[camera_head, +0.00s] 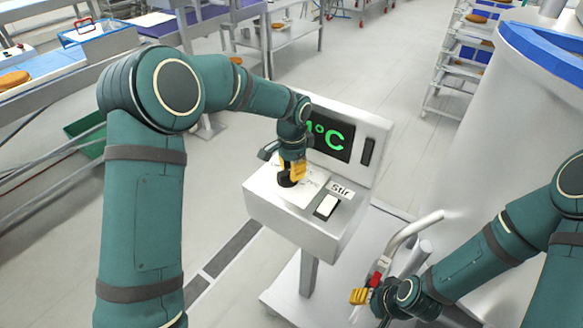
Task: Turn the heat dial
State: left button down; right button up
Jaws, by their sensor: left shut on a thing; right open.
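The heat dial (286,181) is a dark knob on the sloped top of a grey control box (284,218). My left gripper (291,175) reaches down from above and is shut on the dial, its yellow fingers hiding part of it. A dark screen (333,136) behind the dial shows green "°C" text; my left wrist covers its left part, so the full number cannot be read. My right gripper (364,294) is open, low at the right beside the box, apart from the dial.
A "Stir" label (341,191) and a white rocker switch (326,206) sit right of the dial. A large pale vessel with a blue rim (545,50) stands at the right. A curved metal pipe (405,236) is near my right gripper. Open floor lies left of the box.

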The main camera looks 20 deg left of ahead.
pick_arm(q)
jog(key=shift+s+f, duration=0.1)
dwell(0.4)
jog(key=c, duration=0.8)
grip_release()
notch_tip(320, 180, up, 12)
jog(key=shift+r, duration=0.1)
